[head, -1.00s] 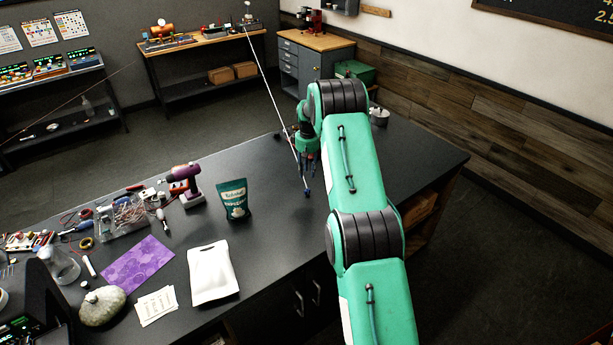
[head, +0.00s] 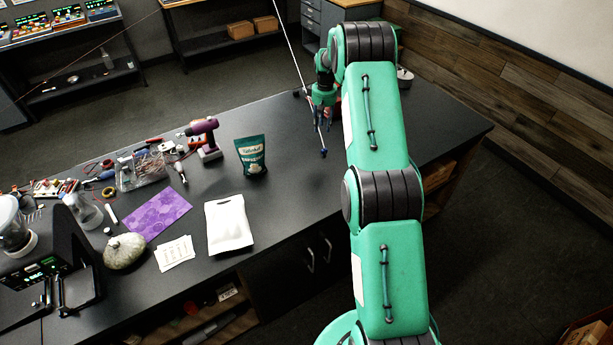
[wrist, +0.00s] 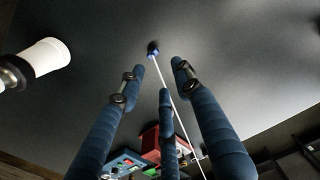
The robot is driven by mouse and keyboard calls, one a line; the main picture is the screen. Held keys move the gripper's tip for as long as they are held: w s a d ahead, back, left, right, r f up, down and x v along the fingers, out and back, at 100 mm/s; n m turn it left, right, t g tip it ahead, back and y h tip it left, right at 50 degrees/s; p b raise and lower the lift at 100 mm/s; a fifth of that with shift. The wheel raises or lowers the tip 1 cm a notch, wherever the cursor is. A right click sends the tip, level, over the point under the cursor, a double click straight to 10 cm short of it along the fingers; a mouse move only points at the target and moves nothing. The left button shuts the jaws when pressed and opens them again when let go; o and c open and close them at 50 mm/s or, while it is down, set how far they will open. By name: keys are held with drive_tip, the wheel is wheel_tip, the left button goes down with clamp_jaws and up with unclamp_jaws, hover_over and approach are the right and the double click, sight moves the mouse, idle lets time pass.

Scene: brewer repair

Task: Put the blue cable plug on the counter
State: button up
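The blue cable plug (head: 323,153) shows at the lower end of a thin pale cable (head: 298,65), over the dark counter (head: 300,185). I cannot tell whether the plug touches the counter. My gripper (head: 322,124) points down just above and behind it, beside the cable. In the wrist view, the plug (wrist: 153,49) is beyond my blue fingertips (wrist: 159,78). The fingers are spread apart, and the cable runs past them without a visible grip on it.
A white cylindrical thing (wrist: 45,58) is left in the wrist view. The counter around the plug is clear.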

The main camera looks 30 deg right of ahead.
drive_tip(key=s+a+r+t, duration=0.1)
drive_tip(key=s+a+r, duration=0.2)
drive_tip(key=a+r, duration=0.5)
drive_tip(key=s+a+r, duration=0.2)
drive_tip(key=a+r, duration=0.2)
drive_tip(key=r, duration=0.8)
drive_tip(key=s+a+r+t, duration=0.2)
drive_tip(key=s+a+r, duration=1.1)
drive_tip(key=r, duration=0.2)
drive_tip(key=s+a+r, duration=0.4)
drive_tip(key=s+a, duration=0.3)
drive_tip(key=s, duration=0.3)
drive_tip(key=s+a+f+t, duration=0.1)
drive_tip(key=s+a, duration=0.3)
drive_tip(key=s, duration=0.8)
drive_tip(key=s+a+f+t, duration=0.1)
drive_tip(key=s+a, duration=0.3)
drive_tip(key=s, duration=0.8)
drive_tip(key=shift+a+f, duration=0.25)
drive_tip(key=shift+f, duration=0.1)
drive_tip(key=shift+f, duration=0.1)
wheel_tip(320, 180, down, 17)
drive_tip(key=b, duration=1.7)
